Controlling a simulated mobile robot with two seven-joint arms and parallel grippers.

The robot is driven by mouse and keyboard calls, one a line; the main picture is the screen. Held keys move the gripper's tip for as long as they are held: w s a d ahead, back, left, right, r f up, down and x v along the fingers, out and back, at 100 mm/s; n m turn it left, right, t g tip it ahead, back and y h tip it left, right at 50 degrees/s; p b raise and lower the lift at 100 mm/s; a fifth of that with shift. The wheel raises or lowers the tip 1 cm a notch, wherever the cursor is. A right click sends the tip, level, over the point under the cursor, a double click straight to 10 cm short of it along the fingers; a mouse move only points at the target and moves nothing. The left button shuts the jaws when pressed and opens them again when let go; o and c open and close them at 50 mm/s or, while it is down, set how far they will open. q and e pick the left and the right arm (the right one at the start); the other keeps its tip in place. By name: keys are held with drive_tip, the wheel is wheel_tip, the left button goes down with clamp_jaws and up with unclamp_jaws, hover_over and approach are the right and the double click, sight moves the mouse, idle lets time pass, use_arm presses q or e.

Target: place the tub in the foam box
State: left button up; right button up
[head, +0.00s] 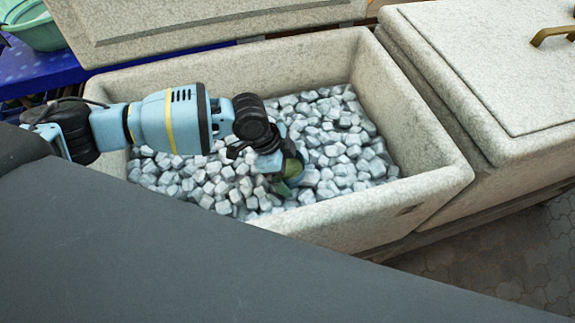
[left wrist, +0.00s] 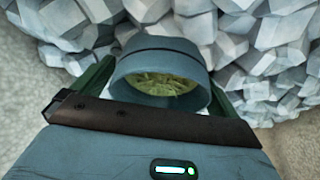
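The foam box (head: 432,168) is a pale speckled open box, with many grey-white ice cubes inside. My left arm reaches over its left side, and my left gripper (head: 291,172) is low in the box, close to the ice. In the left wrist view the tub (left wrist: 160,62), round and blue-grey with something green inside, sits between the two dark green fingers of the left gripper (left wrist: 160,88). The fingers appear to touch it on both sides. In the head view the gripper mostly hides the tub. Whether its base touches the ice is hidden. My right gripper is out of view.
A second pale box with its lid (head: 500,60) shut stands close at the right. A raised lid panel (head: 200,22) stands behind the open box. A green basin (head: 38,30) is on a blue surface (head: 40,70) at the far left. Paved floor (head: 510,255) shows lower right.

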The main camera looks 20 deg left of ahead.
use_arm(q)
drive_tip(key=shift+r, duration=0.1)
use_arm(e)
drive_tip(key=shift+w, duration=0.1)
use_arm(q)
drive_tip(key=shift+a+r, duration=0.1)
drive_tip(key=shift+r, duration=0.15)
drive_tip(key=w+p+v, duration=0.1)
drive_tip(key=v, duration=1)
drive_tip(key=shift+s+r, duration=0.3)
drive_tip(key=shift+s, duration=0.2)
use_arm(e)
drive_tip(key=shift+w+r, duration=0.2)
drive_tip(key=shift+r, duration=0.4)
use_arm(q)
drive_tip(key=shift+a, duration=0.15)
